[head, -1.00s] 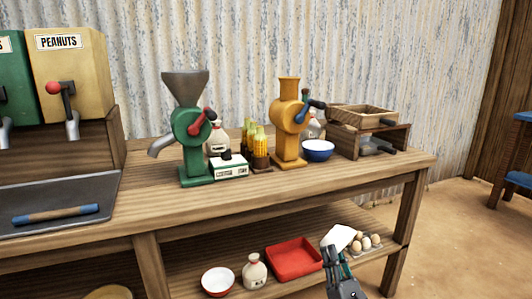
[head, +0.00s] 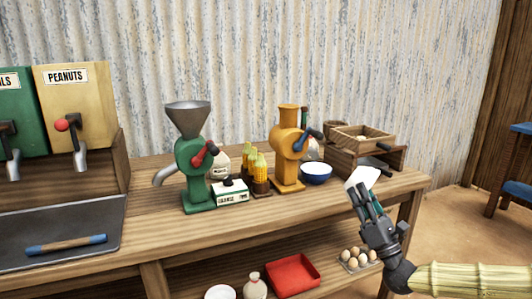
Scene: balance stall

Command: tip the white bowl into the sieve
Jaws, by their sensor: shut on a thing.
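My gripper (head: 366,196) is shut on the white bowl (head: 361,178) and holds it up in front of the table's right end. Only part of the bowl shows above the fingers, and I cannot see what is in it. The sieve (head: 347,144) is a wooden square-framed box on a wooden stand at the right end of the table top. It is behind and above the bowl in the picture, apart from it.
A blue bowl (head: 316,173) and a yellow mill (head: 289,150) stand left of the sieve. A green mill (head: 194,160) stands farther left. Eggs (head: 352,262), a red tray (head: 292,274) and a bottle (head: 254,287) are on the lower shelf.

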